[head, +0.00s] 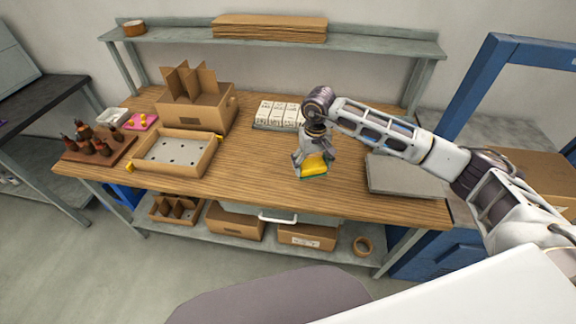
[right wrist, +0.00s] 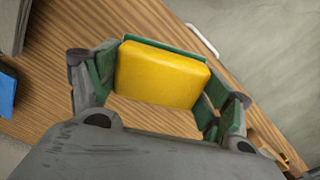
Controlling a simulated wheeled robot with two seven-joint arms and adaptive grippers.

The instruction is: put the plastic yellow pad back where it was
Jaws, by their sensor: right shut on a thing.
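The plastic yellow pad (head: 315,164) is a bright yellow block with a green edge. My right gripper (head: 311,170) is shut on it, over the front middle of the wooden table. In the right wrist view the pad (right wrist: 160,75) sits between the two fingers, which have green inner faces. Bare wood shows around it; I cannot tell whether it touches the table. My left gripper is not in view.
A grey flat box (head: 403,176) lies right of the gripper. White packets (head: 278,114) stand behind it. A shallow cardboard tray (head: 176,152), a divided box (head: 200,100) and a pink mat (head: 141,121) with small yellow pieces are on the left. The table's front middle is clear.

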